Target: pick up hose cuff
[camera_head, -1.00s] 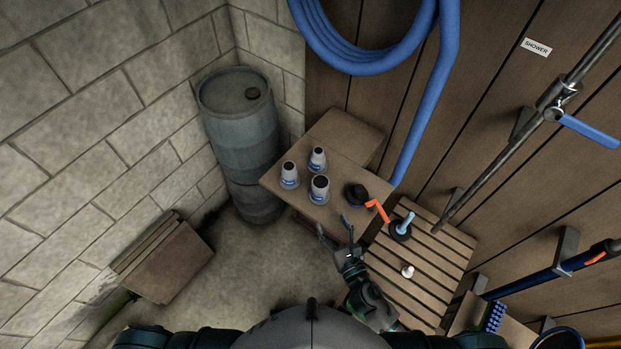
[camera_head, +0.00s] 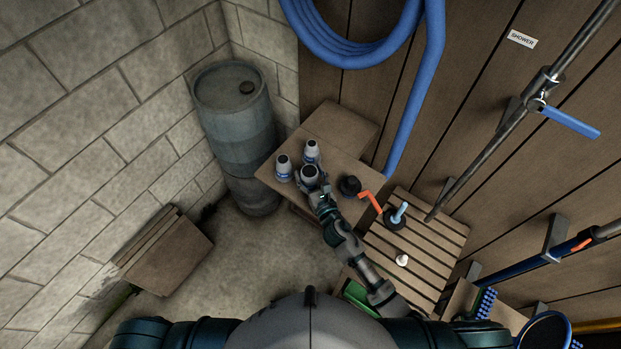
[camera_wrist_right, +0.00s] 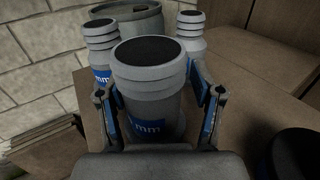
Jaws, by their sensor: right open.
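Three grey hose cuffs with dark tops and blue labels stand upright on a brown box-like table (camera_head: 345,184). The nearest cuff (camera_head: 309,175) is at my right gripper (camera_head: 316,186). In the right wrist view this cuff (camera_wrist_right: 152,75) stands between the two open fingers (camera_wrist_right: 158,100), one on each side; I cannot tell whether they touch it. The left cuff (camera_head: 284,167) and the back cuff (camera_head: 311,151) stand just behind; they also show in the wrist view as a left cuff (camera_wrist_right: 101,45) and a right cuff (camera_wrist_right: 191,38). My left gripper is not in view.
A black fitting (camera_head: 350,186) with an orange handle (camera_head: 370,201) is right of the cuffs. A slatted wooden stand (camera_head: 430,240) holds a blue-handled plunger-like item (camera_head: 397,215) and a small white piece (camera_head: 402,260). A grey barrel (camera_head: 237,130) stands behind left.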

